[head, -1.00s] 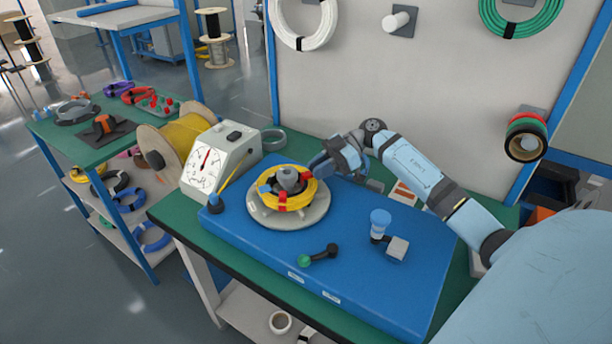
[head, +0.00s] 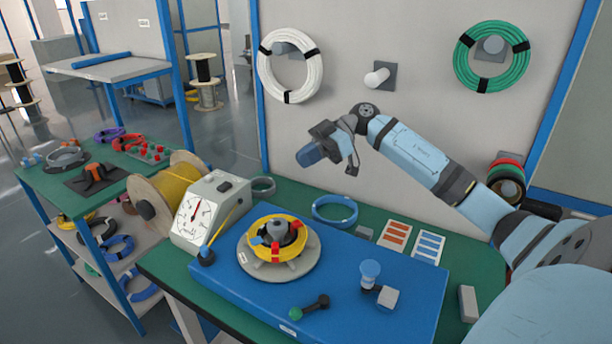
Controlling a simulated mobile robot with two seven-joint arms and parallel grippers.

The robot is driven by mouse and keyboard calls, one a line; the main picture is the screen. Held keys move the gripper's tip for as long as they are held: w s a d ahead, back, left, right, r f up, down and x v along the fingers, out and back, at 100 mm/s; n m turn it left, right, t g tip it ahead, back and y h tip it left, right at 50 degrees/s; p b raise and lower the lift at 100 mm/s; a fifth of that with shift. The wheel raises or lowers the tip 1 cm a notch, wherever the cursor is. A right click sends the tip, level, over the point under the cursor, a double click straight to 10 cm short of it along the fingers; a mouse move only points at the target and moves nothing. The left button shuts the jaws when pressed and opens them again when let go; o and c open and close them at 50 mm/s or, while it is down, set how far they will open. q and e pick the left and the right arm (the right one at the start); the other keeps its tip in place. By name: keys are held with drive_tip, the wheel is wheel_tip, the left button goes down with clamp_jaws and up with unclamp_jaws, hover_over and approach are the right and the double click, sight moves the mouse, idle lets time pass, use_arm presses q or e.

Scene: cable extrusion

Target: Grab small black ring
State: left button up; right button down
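Black coils show in the head view. One black coil (head: 98,232) lies on the upper shelf of the left cart, partly hidden by the frame. A dark ring-like band also shows inside the yellow coil (head: 276,240) on the round turntable (head: 298,264). I cannot tell which, if either, is the small black ring. My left gripper is out of view.
A white gauge box (head: 207,213) and yellow cable spool (head: 178,188) stand at the bench's left. A grey ring (head: 263,187) and blue ring (head: 335,222) lie at the back. A blue-topped post (head: 370,273) and green-knobbed crank (head: 310,307) stand on the blue base.

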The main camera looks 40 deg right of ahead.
drive_tip(key=shift+r, duration=1.1)
drive_tip(key=shift+c, duration=1.9)
unclamp_jaws()
drive_tip(key=shift+d, duration=0.15)
